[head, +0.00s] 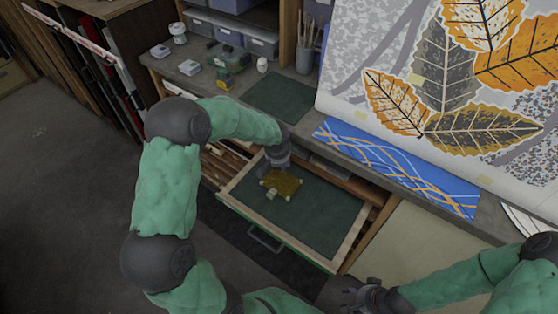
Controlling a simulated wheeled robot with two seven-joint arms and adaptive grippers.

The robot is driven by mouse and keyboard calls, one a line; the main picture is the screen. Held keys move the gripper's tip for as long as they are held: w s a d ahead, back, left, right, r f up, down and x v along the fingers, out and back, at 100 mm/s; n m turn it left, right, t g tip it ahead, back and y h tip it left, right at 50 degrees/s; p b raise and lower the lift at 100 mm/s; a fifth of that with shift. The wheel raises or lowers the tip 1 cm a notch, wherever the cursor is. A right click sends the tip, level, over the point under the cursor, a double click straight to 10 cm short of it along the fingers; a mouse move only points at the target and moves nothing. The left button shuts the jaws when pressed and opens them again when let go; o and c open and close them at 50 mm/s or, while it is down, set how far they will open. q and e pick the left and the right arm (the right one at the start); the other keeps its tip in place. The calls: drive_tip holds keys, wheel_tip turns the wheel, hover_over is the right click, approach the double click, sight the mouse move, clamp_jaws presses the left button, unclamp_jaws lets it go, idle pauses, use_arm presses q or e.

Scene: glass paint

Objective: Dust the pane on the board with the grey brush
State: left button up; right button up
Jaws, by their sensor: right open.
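A small olive-yellow pane (284,182) lies on the green board (325,215), which has a pale wooden frame and is pulled out from the bench. Small pale pieces show at the pane's edges. My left gripper (278,158) points down at the pane's far edge; its fingertips are too small and dark to make out, and I cannot tell whether it touches the pane. I cannot make out a grey brush in it. My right gripper (350,298) is open, low at the bottom of the view, to the right of the board's front.
Brushes stand in a grey cup (305,58) at the back of the bench. A green tool (230,60), a white bottle (262,64) and small boxes stand left of it. A blue patterned strip (400,168) lies before the leaf picture (455,90). The bench has a dark mat (280,101).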

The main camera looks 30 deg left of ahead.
use_arm(q)
drive_tip(key=shift+r+p, duration=0.9)
drive_tip(key=shift+r, duration=0.55)
